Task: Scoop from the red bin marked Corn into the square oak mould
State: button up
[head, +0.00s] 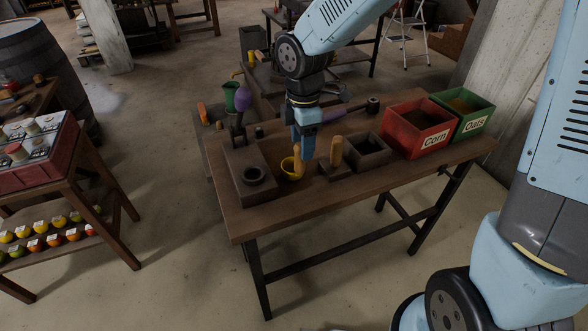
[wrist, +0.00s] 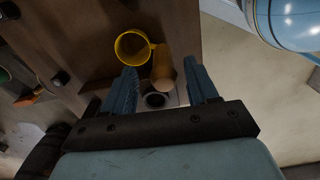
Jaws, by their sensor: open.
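The yellow round scoop (head: 288,167) stands on the bench; its cup (wrist: 131,47) and tan handle (wrist: 163,68) show in the wrist view. My gripper (head: 303,148) is open above it, pointing down. In the wrist view the handle shows between my open fingers (wrist: 161,82); I cannot tell whether they are level with it. The red bin marked Corn (head: 417,138) stands at the bench's right, with dark contents. The square mould (head: 369,151) is a dark, open box left of that bin.
A green bin marked Oats (head: 471,124) stands beside the Corn bin. A block with a round ring (head: 253,175) sits left of the scoop. An upright tan handle (head: 336,152) on a small base stands between scoop and square mould. The front bench strip (head: 350,194) is clear.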

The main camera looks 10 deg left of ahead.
jog(key=shift+s+f, duration=0.15)
jog(key=shift+f, duration=2.55)
jog(key=shift+c, duration=0.4)
grip_shut()
